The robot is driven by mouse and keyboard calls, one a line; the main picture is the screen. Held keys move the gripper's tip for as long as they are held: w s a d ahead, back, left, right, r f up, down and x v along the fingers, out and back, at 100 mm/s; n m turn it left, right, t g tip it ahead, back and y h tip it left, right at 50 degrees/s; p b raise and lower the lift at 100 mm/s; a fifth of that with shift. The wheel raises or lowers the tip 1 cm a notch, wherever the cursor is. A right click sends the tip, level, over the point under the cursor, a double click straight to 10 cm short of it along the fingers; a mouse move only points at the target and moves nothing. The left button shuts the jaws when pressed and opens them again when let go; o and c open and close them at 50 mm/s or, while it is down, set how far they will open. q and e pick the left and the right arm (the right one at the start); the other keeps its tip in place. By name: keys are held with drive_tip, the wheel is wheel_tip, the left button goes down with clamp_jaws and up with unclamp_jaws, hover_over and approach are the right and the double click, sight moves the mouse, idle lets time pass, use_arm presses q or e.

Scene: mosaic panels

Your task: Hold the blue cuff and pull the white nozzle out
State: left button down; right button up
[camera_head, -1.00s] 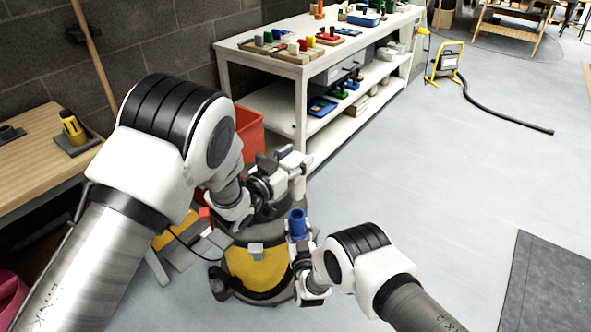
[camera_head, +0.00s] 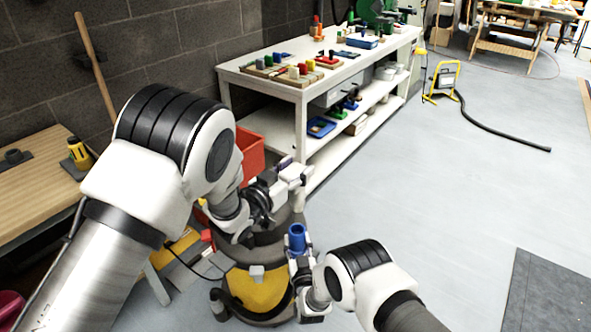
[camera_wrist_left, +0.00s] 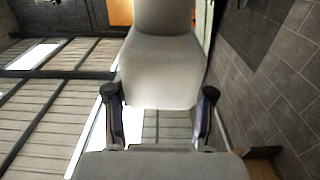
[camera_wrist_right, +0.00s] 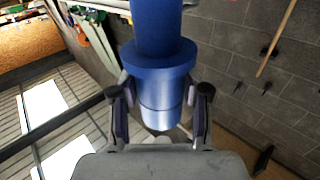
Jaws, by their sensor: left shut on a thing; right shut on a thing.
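The blue cuff (camera_head: 297,240) stands upright in the lower middle of the head view, its open top showing. My right gripper (camera_head: 301,262) is shut on it. In the right wrist view the blue cuff (camera_wrist_right: 163,75) sits between both fingers. My left gripper (camera_head: 286,176) is above the cuff and shut on the pale white nozzle. The nozzle (camera_wrist_left: 165,60) fills the space between the fingers in the left wrist view. In the head view a gap shows between the left gripper and the cuff top. The nozzle's far end is hard to make out.
A yellow and dark drum-like machine (camera_head: 258,290) stands below the grippers. A red bin (camera_head: 250,150) is behind my left arm. A white shelf table (camera_head: 232,80) with coloured parts is at the back. A wooden bench (camera_head: 35,190) is at left. The floor at right is mostly clear.

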drive_tip(key=o, duration=1.3)
